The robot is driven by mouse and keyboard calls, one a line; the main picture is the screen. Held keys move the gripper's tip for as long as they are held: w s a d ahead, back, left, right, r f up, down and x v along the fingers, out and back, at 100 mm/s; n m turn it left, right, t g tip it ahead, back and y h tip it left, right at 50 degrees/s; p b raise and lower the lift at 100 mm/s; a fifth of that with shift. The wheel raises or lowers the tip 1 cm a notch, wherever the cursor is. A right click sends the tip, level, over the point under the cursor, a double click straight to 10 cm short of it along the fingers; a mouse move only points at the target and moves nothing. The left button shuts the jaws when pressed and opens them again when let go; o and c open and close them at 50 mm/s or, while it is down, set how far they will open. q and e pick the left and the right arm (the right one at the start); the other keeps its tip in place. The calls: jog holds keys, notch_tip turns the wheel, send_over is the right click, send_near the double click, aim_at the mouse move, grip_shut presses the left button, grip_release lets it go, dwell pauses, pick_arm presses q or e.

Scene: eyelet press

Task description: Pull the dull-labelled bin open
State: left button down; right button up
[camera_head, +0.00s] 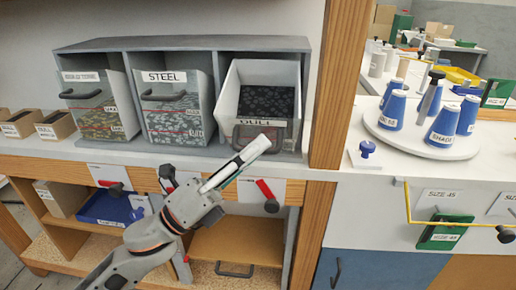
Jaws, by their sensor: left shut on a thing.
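The dull-labelled bin (231,96) is the rightmost of three bins in the grey rack. It is tilted forward, its top is open and dark pieces (266,102) show inside. Its "DULL" label (255,122) is on the front's upper edge. My left gripper (264,142) reaches up from the lower left and is shut at the bin's dark front handle (277,140). The gripper hides part of the handle and the bin's lower front. My right gripper is not in view.
The steel bin (178,121) and another labelled bin (98,118) stand to the left, upright in the rack (208,43). A wooden post (340,80) rises close to the right. Blue cones (443,125) stand on a round white turntable (420,145) farther right.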

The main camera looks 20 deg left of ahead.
pick_arm(q)
jog(key=c, duration=2.2)
grip_release()
jog(key=shift+o, duration=0.2)
jog(key=v, duration=1.2)
jog(key=shift+r, duration=0.1)
